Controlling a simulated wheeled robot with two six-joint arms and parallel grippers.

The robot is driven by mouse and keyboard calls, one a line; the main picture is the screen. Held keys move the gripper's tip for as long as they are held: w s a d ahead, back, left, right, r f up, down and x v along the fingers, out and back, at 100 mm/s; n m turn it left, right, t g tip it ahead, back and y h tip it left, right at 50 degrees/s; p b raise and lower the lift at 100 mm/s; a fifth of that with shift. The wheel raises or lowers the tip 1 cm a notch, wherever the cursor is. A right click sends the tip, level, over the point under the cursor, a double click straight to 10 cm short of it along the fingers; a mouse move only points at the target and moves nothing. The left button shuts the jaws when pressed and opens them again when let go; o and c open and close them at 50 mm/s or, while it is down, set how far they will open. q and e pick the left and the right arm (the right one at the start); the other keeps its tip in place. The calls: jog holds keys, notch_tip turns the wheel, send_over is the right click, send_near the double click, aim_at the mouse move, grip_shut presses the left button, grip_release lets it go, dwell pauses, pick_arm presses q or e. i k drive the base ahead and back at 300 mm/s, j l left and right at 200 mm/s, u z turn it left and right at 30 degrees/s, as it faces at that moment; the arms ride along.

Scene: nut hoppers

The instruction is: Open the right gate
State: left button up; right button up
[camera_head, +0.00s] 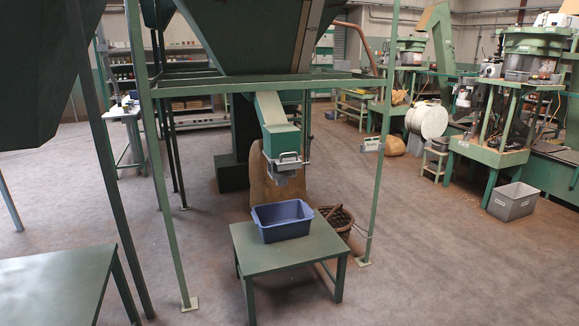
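A green chute (275,118) slopes down from the large dark green hopper (245,40) in the middle. At its lower end is a grey metal gate (283,166) with a bar handle (288,156). The gate looks closed over the chute's mouth, and nothing is seen falling from it. A blue bin (283,229) stands below it on a low green table (290,254). The bin looks empty. Part of a second hopper (40,70) shows at the far left, and its gate is not in view. Neither of my grippers is in view.
Green frame posts (165,190) and (381,150) stand on either side of the chute. A wicker basket (337,220) and a tan sack (263,190) are behind the table. Another green table (55,285) is at lower left. The floor at front right is clear.

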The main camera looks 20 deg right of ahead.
aim_at(287, 164)
jog(key=i+l, duration=0.65)
jog(key=l, duration=0.2)
